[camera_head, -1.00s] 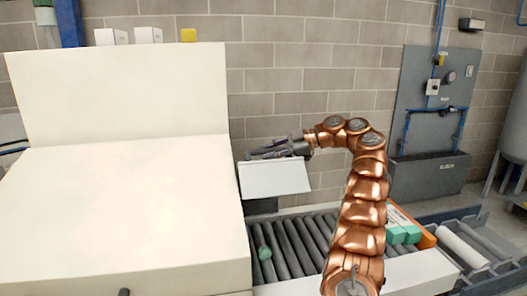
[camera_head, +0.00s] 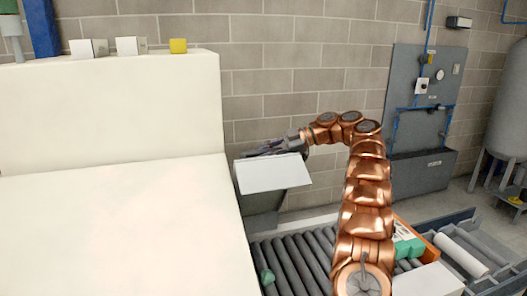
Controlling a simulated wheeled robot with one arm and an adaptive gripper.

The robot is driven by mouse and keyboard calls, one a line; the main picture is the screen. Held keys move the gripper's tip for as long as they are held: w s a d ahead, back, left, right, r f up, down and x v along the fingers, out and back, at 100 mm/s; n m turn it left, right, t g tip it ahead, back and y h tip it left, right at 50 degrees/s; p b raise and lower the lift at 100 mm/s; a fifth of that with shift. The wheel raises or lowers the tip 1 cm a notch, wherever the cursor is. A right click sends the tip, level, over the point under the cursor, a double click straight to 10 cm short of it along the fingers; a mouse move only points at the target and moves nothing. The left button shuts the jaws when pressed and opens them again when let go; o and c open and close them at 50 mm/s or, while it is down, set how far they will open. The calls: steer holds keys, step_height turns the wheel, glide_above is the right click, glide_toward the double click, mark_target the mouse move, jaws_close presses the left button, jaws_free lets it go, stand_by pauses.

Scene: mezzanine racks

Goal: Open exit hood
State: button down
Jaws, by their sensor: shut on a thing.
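The exit hood (camera_head: 272,174) is a white flap at the right side of the big cream machine (camera_head: 110,225), above the start of the roller conveyor. It is tilted up and outward, with a dark grey opening (camera_head: 262,205) showing beneath it. My gripper (camera_head: 268,149) is at the hood's upper edge, shut on it. The fingertips are small and dark, and their exact contact is hard to see. My copper arm reaches over the conveyor from the front right.
The roller conveyor (camera_head: 305,258) runs right from under the hood. A green item (camera_head: 267,277) lies on its left rollers, and a green-and-white box (camera_head: 408,243) sits at the right by an orange edge. A grey panel (camera_head: 425,110) stands by the brick wall.

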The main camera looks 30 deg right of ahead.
steer(key=c, duration=1)
jaws_free()
steer(key=shift+a+f, duration=0.1)
